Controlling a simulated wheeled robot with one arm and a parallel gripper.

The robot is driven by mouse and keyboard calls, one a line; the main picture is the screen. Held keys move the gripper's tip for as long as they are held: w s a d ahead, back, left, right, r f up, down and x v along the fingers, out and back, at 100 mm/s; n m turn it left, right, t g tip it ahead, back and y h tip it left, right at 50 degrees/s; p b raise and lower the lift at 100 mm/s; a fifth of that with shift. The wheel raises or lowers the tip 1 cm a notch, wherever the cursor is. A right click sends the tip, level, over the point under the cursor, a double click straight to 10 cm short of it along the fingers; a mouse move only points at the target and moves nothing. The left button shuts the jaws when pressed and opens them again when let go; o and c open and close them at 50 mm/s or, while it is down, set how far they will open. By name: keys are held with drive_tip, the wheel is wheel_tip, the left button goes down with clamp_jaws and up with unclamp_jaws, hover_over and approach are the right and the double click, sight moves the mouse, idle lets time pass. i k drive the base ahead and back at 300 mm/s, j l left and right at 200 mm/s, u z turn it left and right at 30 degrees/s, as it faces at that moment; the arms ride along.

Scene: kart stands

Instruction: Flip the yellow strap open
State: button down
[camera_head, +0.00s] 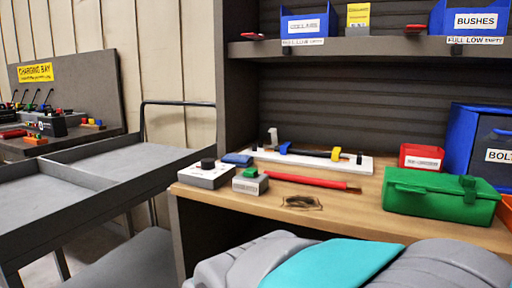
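The yellow strap (336,153) is a small upright yellow piece near the right end of a long white base (310,161) on the wooden bench. It sits at a dark rod (309,152) that lies along the base. A blue strap-like piece (284,148) sits at the rod's left part. The yellow strap is too small here to tell whether it is closed over the rod. My gripper is not in view; only grey and teal parts of my own body show at the bottom.
On the bench (400,228), a red bar (310,181), a box with a green top (250,181), a box with a black knob (207,174) and glasses-like wire (301,203) lie in front of the base. A green case (438,196) and red bin (422,157) stand right. A shelf (370,47) overhangs.

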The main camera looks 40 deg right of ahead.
sight(337, 151)
drive_tip(key=k+z, duration=0.1)
drive_tip(key=z, duration=0.9)
drive_tip(key=k+z, duration=0.15)
drive_tip(key=z, duration=0.35)
